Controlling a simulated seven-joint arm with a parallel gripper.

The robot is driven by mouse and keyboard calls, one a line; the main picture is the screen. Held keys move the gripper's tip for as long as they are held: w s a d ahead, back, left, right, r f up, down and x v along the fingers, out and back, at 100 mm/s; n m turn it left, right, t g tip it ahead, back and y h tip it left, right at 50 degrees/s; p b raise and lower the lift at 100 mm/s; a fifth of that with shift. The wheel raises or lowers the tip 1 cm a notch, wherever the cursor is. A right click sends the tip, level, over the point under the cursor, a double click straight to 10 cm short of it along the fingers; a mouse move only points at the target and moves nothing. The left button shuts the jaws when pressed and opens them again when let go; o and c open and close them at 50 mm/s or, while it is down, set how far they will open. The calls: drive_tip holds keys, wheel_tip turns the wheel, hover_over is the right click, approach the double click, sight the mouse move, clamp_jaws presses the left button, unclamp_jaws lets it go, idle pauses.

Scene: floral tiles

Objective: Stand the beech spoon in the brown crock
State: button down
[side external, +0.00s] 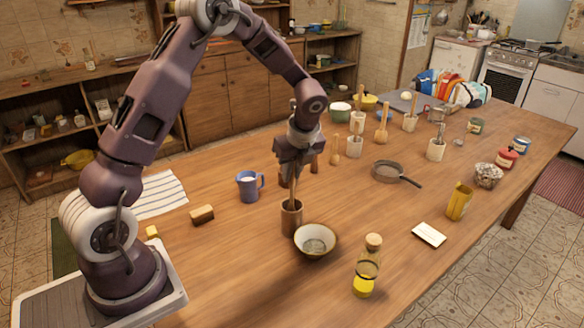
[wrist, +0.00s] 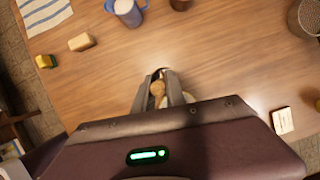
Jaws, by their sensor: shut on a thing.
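A blue mug (side external: 249,186) and a wooden block (side external: 202,215) are to the left. An oil bottle (side external: 367,266) stands in front. A pan (side external: 390,172) and several utensil pots are farther back.

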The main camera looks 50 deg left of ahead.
drive_tip(key=c, duration=1.3)
unclamp_jaws()
drive_tip(key=v, duration=0.7)
